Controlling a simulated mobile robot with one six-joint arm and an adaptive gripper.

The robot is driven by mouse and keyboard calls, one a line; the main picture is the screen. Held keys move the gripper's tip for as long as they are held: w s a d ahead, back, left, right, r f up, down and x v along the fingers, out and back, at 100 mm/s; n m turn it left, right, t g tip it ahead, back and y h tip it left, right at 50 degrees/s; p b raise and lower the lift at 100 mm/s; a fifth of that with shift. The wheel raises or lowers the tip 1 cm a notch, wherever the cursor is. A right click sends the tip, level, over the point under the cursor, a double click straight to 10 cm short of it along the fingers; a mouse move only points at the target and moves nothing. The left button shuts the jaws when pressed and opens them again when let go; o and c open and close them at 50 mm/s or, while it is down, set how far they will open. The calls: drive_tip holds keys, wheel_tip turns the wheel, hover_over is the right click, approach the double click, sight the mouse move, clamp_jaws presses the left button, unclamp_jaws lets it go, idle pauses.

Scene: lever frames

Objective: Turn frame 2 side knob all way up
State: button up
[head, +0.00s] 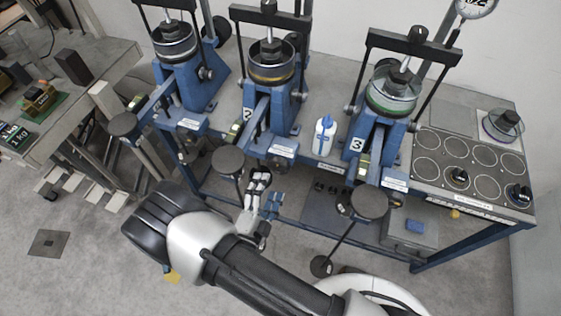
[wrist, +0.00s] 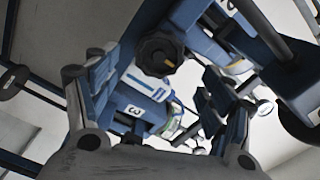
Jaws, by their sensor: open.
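Lever frame 2 (head: 268,108) is the middle one of three blue lever frames on the bench. A black lobed knob (wrist: 158,54) with an orange mark shows in the wrist view, mounted on a blue frame. I cannot clearly make out this knob in the head view. My gripper (head: 262,197) is in front of and below frame 2, right of its round black lever pad (head: 228,160). In the wrist view, my gripper (wrist: 155,80) is open, with its fingers to either side of the view. The knob appears between and beyond them, apart from both.
A white and blue bottle (head: 324,138) stands between frames 2 and 3. Frame 1 (head: 192,88) is left.

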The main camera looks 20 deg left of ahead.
sight(277, 168)
drive_tip(key=w, duration=0.5)
drive_tip(key=w+d, duration=0.1)
drive_tip(key=w, duration=0.2)
drive_tip(key=shift+w, duration=0.1)
drive_tip(key=shift+c, duration=0.4)
drive_tip(key=c, duration=1.3)
drive_tip(key=shift+c, duration=0.3)
drive_tip(key=m, duration=0.3)
drive_tip(key=shift+w+r, duration=0.1)
drive_tip(key=m+b, duration=0.1)
drive_tip(key=m, duration=0.3)
drive_tip(key=shift+a, duration=0.1)
drive_tip(key=o, duration=1.4)
drive_tip(key=shift+w, duration=0.15)
drive_tip(key=shift+o, duration=0.2)
